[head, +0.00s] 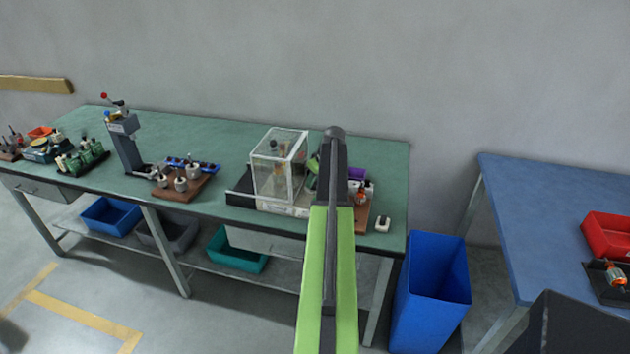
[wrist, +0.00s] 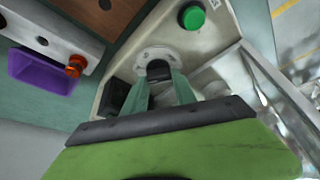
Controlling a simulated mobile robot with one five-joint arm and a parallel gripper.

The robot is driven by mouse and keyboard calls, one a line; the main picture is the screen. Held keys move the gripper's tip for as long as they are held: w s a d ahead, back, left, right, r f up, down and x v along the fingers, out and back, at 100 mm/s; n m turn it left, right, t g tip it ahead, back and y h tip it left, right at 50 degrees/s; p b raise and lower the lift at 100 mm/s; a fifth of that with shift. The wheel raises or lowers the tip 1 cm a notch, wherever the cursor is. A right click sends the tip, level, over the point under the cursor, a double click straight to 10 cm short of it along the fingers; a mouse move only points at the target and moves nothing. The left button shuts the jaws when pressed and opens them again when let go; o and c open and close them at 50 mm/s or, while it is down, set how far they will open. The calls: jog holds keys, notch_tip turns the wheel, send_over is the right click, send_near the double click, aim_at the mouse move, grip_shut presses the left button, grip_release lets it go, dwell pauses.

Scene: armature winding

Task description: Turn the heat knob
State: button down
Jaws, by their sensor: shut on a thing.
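The heat knob (wrist: 158,68) is a small black knob on a round pale dial plate with marks, on a light grey panel in the wrist view. My gripper (wrist: 160,78) is shut on it, one teal finger at each side. The fingers hide part of the knob and dial, so I cannot tell its setting. In the head view my own arm hides the gripper and the knob. The panel appears to belong to the clear-walled box machine (head: 281,170) on the green bench.
A green button (wrist: 192,16) sits on the panel near the knob. A purple bin (wrist: 44,72) and an orange part (wrist: 75,66) are at left. The machine's clear wall (wrist: 262,90) is close at right. A blue bin (head: 434,290) stands beside the green bench (head: 225,140).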

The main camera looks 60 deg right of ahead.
jog(key=shift+m+g+h, duration=0.3)
jog(key=shift+m+h, duration=0.2)
jog(key=shift+m, duration=1.2)
jog(key=c, duration=1)
grip_release()
jog(key=p+v, duration=1.6)
jog(key=v, duration=0.1)
jog(key=shift+a+r, duration=0.15)
jog(key=shift+a, duration=0.1)
